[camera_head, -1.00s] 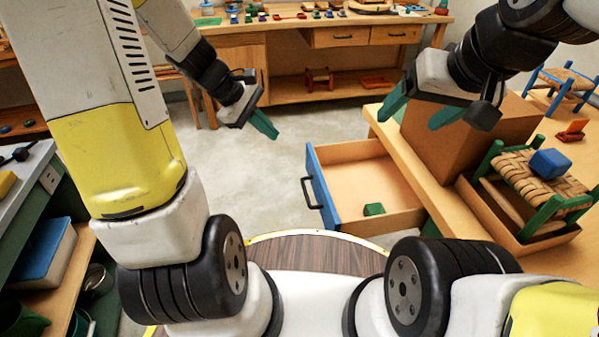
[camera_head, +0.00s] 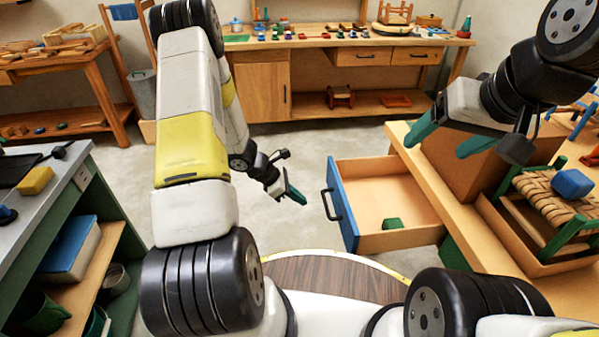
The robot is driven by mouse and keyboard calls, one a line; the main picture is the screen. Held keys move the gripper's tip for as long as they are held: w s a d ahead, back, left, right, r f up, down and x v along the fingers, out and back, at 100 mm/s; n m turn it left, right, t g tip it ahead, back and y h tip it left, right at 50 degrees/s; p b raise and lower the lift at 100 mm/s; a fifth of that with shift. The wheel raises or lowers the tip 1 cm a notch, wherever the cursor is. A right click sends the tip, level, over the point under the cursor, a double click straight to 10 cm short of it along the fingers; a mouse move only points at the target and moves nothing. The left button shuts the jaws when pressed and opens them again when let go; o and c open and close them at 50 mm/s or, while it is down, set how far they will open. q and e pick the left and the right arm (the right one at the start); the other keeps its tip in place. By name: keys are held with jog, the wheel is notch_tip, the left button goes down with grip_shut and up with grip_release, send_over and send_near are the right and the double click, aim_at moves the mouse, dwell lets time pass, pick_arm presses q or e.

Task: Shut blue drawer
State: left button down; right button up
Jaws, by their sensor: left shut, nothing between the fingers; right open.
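The blue drawer (camera_head: 341,205) stands pulled out from the wooden table on the right. Its blue front with a dark handle (camera_head: 329,204) faces left, and a green block (camera_head: 392,223) lies inside on its floor. My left gripper (camera_head: 297,197) is shut and empty. In the picture it is just left of the drawer's handle, with a small gap between them. My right gripper (camera_head: 446,138) is open and empty, above the table near the brown box, up and right of the drawer.
The table (camera_head: 424,172) bears a cardboard-brown box (camera_head: 462,162) and a woven stool (camera_head: 547,202) with a blue block (camera_head: 572,183) on it. A workbench (camera_head: 345,43) stands at the back. A grey-topped shelf unit (camera_head: 72,183) is at left. Floor left of the drawer is clear.

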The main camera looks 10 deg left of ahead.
pick_arm(q)
jog(key=w+d+f, duration=0.1)
jog(key=d+f, duration=0.1)
jog(key=d, duration=0.3)
jog(key=shift+w+f, duration=0.35)
jog(key=shift+d, duration=0.2)
